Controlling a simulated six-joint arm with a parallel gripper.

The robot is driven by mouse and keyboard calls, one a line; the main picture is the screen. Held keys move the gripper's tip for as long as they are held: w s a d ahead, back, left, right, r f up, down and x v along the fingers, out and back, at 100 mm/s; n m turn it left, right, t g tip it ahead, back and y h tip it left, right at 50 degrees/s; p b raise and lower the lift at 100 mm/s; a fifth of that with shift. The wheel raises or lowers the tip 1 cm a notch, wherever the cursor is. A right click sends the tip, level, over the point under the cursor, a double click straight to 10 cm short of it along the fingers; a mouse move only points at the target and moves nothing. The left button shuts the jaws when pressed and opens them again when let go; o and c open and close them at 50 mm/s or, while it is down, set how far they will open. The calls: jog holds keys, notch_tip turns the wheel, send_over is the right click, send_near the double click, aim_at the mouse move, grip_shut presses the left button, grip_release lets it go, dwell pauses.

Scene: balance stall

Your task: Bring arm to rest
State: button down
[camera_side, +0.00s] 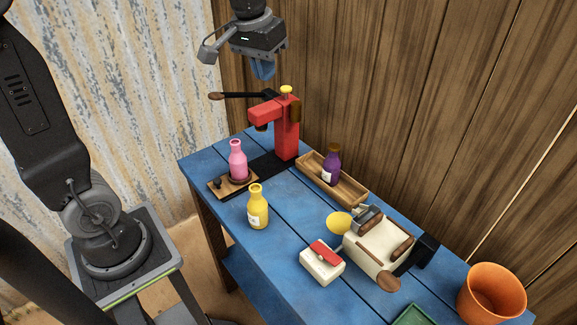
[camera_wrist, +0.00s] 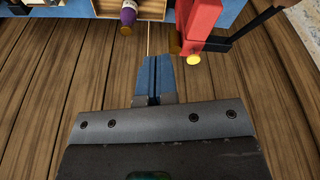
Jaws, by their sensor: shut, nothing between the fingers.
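My gripper (camera_side: 263,69) hangs in the air above the back of the blue table, higher than the red lever press and near the wooden wall. Its blue fingers point down and are closed together with nothing between them. The closed fingers also show in the wrist view (camera_wrist: 154,78). My gripper is apart from everything on the table. The blue table (camera_side: 290,205) stands below it. The red press (camera_side: 287,130) has a dark lever with a brown knob and a yellow cap on top; part of it shows in the wrist view (camera_wrist: 202,22).
A pink bottle (camera_side: 237,160) stands on a small wooden board. A yellow bottle (camera_side: 258,208) stands on the table. A purple bottle (camera_side: 331,167) is in a wooden tray (camera_side: 349,191). A cream machine (camera_side: 376,246), a cream box (camera_side: 321,266) and an orange bucket (camera_side: 491,291) are further right.

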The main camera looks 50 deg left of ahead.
jog(key=s+d+f+m+t, duration=0.1)
jog(key=s+d+f, duration=0.1)
jog(key=s, duration=0.6)
jog(key=s+d+f+m+t, duration=0.2)
jog(key=s+d, duration=0.2)
jog(key=s, duration=0.4)
jog(key=shift+s, duration=0.3)
